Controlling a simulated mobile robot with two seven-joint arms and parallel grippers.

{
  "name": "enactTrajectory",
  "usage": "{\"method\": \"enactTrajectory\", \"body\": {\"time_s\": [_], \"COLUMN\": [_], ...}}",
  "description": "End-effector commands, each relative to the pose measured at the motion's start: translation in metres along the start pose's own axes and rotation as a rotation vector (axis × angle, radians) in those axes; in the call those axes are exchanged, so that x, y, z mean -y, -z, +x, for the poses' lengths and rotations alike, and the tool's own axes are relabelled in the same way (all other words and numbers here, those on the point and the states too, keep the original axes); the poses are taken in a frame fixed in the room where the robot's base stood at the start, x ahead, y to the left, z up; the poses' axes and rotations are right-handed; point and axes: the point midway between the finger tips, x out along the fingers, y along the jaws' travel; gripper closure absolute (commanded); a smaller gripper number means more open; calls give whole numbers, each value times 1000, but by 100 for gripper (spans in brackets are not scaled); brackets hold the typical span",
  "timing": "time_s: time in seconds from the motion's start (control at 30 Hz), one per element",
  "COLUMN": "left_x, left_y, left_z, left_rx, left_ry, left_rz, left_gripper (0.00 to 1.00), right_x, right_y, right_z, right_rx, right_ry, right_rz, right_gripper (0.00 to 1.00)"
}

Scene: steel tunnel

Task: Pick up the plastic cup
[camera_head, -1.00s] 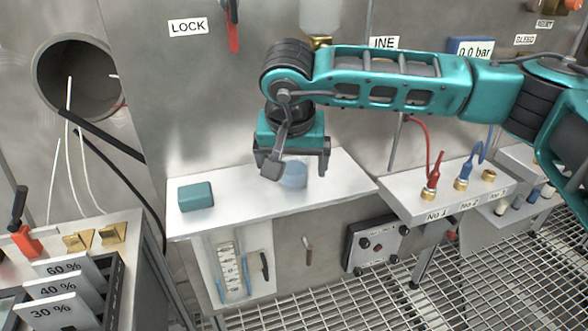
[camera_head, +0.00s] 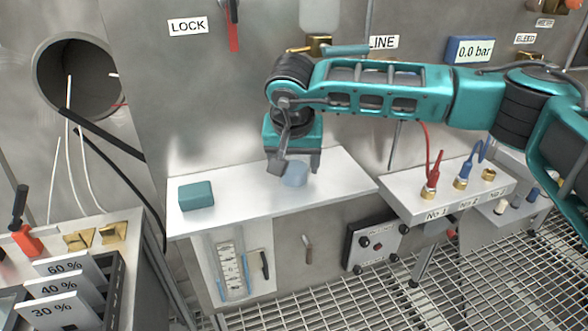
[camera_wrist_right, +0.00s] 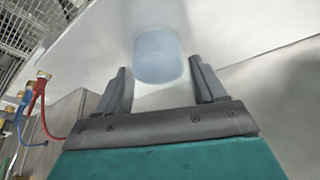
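The plastic cup (camera_head: 295,174) is pale blue and translucent and stands on the grey metal shelf (camera_head: 240,195). In the head view my right gripper (camera_head: 296,168) hangs over it and partly hides it. In the right wrist view the cup (camera_wrist_right: 158,57) lies just beyond the gap between the two dark fingers of my right gripper (camera_wrist_right: 162,85). The fingers are apart with nothing clamped between them. Whether a finger touches the cup cannot be told. My left gripper is in neither view.
A teal block (camera_head: 196,195) lies on the shelf's left end. To the right, a lower ledge (camera_head: 445,200) carries brass fittings with red and blue hoses. A steel wall rises behind the shelf. A rack with percentage plates (camera_head: 62,290) stands at the lower left.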

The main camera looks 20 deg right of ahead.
Motion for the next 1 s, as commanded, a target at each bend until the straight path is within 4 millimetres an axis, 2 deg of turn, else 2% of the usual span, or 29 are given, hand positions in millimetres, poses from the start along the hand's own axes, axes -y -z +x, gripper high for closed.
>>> {"method": "enactTrajectory", "body": {"time_s": [0.03,0.33,0.67,0.87,1.0], "left_x": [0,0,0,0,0], "left_y": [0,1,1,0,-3], "left_z": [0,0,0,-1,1], "left_rx": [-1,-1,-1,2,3], "left_ry": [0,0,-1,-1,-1], "left_rz": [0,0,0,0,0], "left_gripper": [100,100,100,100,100], "right_x": [0,0,0,0,1], "right_y": [0,0,3,14,-7], "right_z": [0,0,-7,-32,-40], "right_rx": [0,0,-1,-4,1], "right_ry": [0,0,1,2,1], "right_rz": [0,0,1,1,-6], "right_gripper": [38,66,66,66,66]}}
